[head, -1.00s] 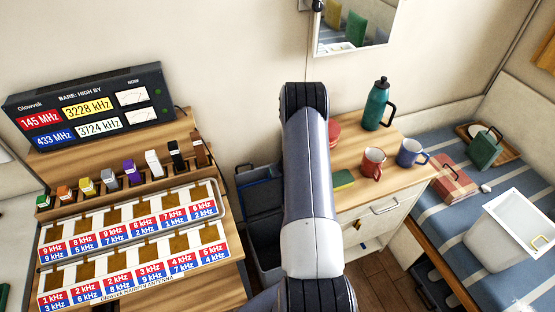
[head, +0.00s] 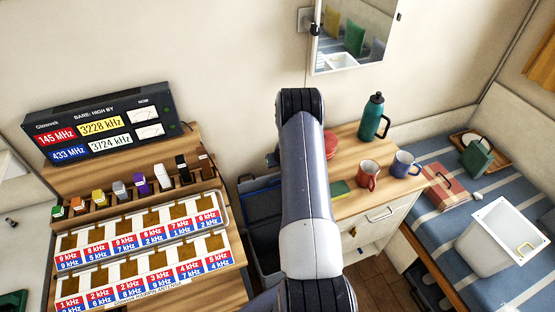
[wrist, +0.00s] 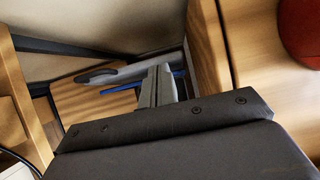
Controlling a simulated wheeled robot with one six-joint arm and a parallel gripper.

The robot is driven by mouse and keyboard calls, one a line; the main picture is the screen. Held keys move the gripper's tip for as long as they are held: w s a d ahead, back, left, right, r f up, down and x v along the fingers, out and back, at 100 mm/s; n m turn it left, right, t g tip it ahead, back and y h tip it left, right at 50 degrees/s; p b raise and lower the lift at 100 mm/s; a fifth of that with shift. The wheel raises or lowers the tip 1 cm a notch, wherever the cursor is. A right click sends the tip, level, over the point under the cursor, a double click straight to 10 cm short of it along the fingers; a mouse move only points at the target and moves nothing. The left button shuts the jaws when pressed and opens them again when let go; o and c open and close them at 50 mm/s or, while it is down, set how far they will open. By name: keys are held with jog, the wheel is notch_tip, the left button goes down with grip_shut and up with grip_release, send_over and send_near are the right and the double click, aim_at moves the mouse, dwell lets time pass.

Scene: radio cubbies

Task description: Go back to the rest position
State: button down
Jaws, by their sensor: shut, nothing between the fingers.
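My gripper (wrist: 157,88) shows in the wrist view, its fingers closed together with nothing between them. It points down into the gap between two wooden furniture pieces, over a wooden board with a dark handle (wrist: 97,75) and a blue edge. In the head view my arm stands in the middle of the picture and hides the gripper almost wholly. The radio panel (head: 103,123) with frequency labels stands at the left. Below it a row of coloured blocks sits on a wooden rack (head: 130,203), above two rows of labelled cubbies (head: 140,240).
A dark crate (head: 262,215) stands on the floor between the desk and the cabinet (head: 375,220). On the cabinet are a teal bottle (head: 373,117), a red mug (head: 367,175) and a blue mug (head: 405,164). A striped bed (head: 435,228) with a white bin (head: 500,237) lies at the right.

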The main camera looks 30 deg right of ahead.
jog(key=shift+w+r, duration=0.2)
jog(key=shift+r, duration=0.1)
jog(key=shift+f, duration=0.1)
jog(key=s+f+b, duration=0.3)
jog(key=f+b, duration=0.4)
jog(key=f, duration=0.1)
jog(key=shift+a+f, duration=0.3)
jog(key=shift+f, duration=0.1)
dwell(0.6)
